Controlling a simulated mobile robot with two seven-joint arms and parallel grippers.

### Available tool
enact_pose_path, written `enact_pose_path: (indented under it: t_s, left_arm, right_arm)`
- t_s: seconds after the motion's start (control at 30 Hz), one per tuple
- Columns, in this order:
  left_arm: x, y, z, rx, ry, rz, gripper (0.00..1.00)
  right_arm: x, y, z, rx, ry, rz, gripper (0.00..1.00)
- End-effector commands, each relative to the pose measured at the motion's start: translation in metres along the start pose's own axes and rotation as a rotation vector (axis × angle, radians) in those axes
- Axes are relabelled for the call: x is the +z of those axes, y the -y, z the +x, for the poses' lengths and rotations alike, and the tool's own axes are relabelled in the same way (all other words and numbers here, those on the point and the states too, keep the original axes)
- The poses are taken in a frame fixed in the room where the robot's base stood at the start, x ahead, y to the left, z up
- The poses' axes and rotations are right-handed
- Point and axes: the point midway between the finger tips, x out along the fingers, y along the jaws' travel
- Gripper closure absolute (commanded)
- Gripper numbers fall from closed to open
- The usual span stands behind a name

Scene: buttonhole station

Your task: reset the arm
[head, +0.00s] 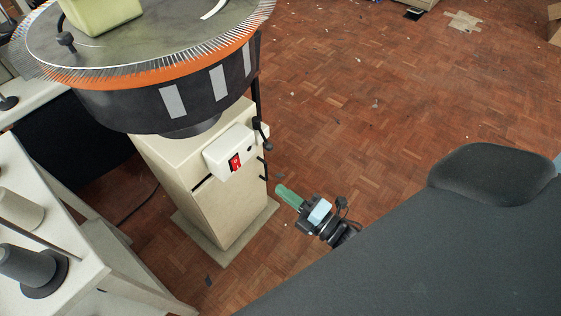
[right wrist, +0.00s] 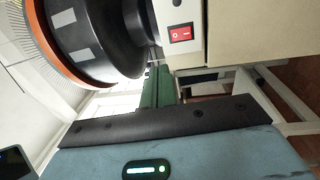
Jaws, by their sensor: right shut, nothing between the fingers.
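My right gripper (head: 288,196) shows in the head view beside the beige pedestal of the round machine, low and to its right. Its green fingers are together with nothing between them. In the right wrist view the green fingers (right wrist: 158,88) point away toward the machine, below its black drum. My left gripper is not in view.
The round machine (head: 172,103) has an orange toothed rim and stands on a beige pedestal (head: 225,205) with a red switch (head: 235,162). A white table (head: 85,235) with thread cones (head: 28,266) stands at the left. The parquet floor (head: 370,120) is mostly free.

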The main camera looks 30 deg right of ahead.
Motion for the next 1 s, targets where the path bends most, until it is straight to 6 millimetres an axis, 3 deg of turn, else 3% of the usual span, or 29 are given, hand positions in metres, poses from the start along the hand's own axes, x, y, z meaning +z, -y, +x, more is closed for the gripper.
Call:
enact_pose_path:
  t_s: [0.47, 0.57, 0.67, 0.77, 0.9, 1.0]
  left_arm:
    - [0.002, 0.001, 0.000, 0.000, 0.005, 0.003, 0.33]
    - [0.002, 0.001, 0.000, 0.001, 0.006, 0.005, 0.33]
    - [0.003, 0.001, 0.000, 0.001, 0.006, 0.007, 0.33]
    - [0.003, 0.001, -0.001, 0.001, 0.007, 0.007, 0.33]
    - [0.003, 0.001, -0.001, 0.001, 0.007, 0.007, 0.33]
    - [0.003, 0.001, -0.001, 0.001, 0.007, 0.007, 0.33]
  right_arm:
    - [0.000, 0.001, -0.001, -0.003, 0.001, 0.004, 1.00]
    - [-0.003, 0.008, -0.011, -0.038, 0.022, 0.061, 1.00]
    - [-0.009, 0.026, -0.038, -0.125, 0.082, 0.220, 1.00]
    - [-0.020, 0.050, -0.082, -0.256, 0.194, 0.468, 1.00]
    - [-0.045, 0.079, -0.155, -0.445, 0.402, 0.846, 1.00]
    - [-0.064, 0.090, -0.202, -0.551, 0.550, 1.066, 1.00]
